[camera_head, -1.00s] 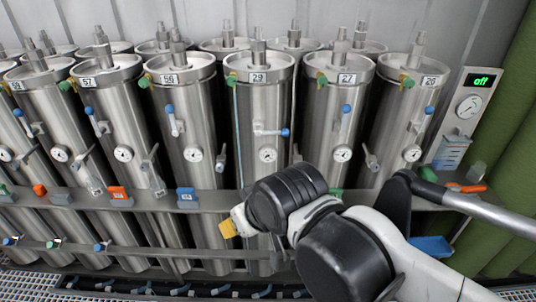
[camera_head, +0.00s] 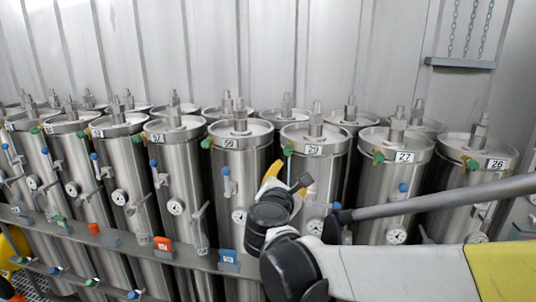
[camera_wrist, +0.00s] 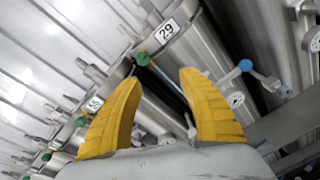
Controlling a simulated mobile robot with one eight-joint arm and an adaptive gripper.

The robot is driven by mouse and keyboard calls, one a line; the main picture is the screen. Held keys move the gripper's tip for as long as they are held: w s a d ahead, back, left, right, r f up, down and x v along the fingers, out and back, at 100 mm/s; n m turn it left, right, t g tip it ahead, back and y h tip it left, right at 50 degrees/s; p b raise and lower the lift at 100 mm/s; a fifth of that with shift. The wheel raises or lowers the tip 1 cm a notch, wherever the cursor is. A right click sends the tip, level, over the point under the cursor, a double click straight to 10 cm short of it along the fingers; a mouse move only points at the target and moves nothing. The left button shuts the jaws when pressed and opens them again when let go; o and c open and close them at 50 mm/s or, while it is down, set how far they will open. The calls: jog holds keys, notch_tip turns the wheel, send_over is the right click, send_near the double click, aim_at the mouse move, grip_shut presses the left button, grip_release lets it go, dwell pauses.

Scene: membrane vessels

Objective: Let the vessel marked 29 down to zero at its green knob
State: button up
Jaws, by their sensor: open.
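The vessel marked 29 (camera_head: 314,138) is a tall steel cylinder with a number plate under its lid. Its green knob (camera_head: 288,150) sits left of the plate, with a thin tube running down from it. In the wrist view the plate 29 and green knob (camera_wrist: 142,59) show just beyond my fingers. My gripper (camera_head: 286,180) is open and empty, in front of the vessel's upper left side and a little below the knob. Its two yellow fingers (camera_wrist: 160,80) are apart and not touching the knob. The vessel's gauge (camera_head: 315,227) is partly hidden; its reading is too small to tell.
Vessel 27 (camera_head: 400,172) stands to the right and vessel 56 (camera_head: 229,160) to the left, each with its own green knob. A blue-ended lever (camera_wrist: 246,66) shows right of my fingers. A steel rail (camera_head: 185,263) with coloured tags crosses the row. Room above the lids is free.

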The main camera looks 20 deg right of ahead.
aim_at(288, 152)
jog(key=w+d+n+b, duration=0.1)
jog(key=w, duration=0.2)
jog(key=w+d+r+n+b, duration=0.1)
jog(key=w+d, duration=0.1)
jog(key=w, duration=0.2)
jog(key=w+d+n+t+b, duration=0.1)
jog(key=w+d, duration=0.1)
jog(key=w, duration=0.2)
jog(key=shift+w+r, duration=0.1)
jog(key=shift+r, duration=0.15)
grip_shut()
